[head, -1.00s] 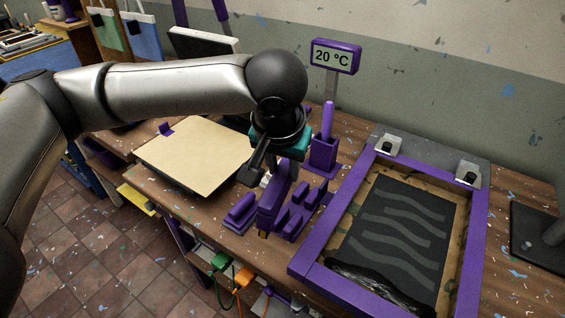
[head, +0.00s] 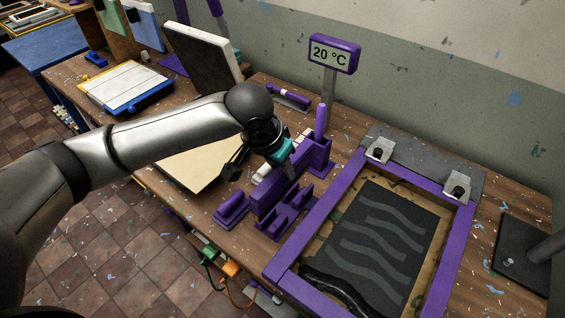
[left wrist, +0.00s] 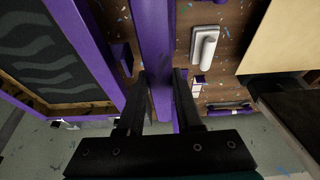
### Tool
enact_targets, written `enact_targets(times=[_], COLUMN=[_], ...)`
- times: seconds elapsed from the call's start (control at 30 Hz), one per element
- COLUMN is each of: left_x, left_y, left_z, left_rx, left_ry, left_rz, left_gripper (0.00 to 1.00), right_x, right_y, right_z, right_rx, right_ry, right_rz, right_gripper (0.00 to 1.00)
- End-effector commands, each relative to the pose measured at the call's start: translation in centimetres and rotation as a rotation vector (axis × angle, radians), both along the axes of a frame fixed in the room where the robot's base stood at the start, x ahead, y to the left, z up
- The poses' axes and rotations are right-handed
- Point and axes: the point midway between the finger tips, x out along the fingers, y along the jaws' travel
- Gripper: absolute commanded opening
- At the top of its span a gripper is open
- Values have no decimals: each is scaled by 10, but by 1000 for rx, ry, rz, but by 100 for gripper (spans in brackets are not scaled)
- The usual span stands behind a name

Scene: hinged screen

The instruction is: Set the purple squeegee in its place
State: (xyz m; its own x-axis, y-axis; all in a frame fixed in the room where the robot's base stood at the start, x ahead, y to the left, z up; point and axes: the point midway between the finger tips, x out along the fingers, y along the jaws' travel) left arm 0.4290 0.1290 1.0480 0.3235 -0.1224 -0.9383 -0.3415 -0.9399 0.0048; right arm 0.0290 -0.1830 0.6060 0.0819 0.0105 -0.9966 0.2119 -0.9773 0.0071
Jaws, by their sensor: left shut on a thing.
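My left gripper (head: 288,172) is shut on the purple squeegee (head: 267,194), a long purple bar, above the worktable. In the left wrist view the squeegee (left wrist: 152,40) runs between the two dark fingers of the gripper (left wrist: 157,85) and out past the top edge. A low purple stand with upright prongs (head: 289,217) is on the table just in front of the squeegee in the head view. I cannot tell whether the squeegee touches it. My arm and gripper hide part of the squeegee. My right gripper is not in view.
A purple screen frame (head: 328,204) with a dark printed sheet lies to the right. A purple block (head: 232,207) sits left of the stand. A purple holder with an upright rod (head: 319,152) and a temperature display (head: 333,54) stand behind. A beige board (head: 190,166) lies left.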

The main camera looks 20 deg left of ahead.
Motion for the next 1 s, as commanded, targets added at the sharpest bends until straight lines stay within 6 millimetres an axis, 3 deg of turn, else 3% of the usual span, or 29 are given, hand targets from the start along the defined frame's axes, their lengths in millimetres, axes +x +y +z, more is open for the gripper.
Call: enact_targets(times=[0.23, 0.4, 0.7, 1.0], left_x=[0, -1, -1, 0], left_y=[0, 0, 0, 0], left_z=[1, 4, -33, -43], left_rx=[-1, -1, -3, -2], left_ry=[-1, 4, 2, 0], left_rz=[1, 1, 1, 0], left_gripper=[0, 0, 0, 0], right_x=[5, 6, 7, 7], right_y=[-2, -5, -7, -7], right_z=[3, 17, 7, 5], right_rx=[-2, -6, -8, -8], right_ry=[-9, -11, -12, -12], right_rz=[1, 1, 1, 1], right_gripper=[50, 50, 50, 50])
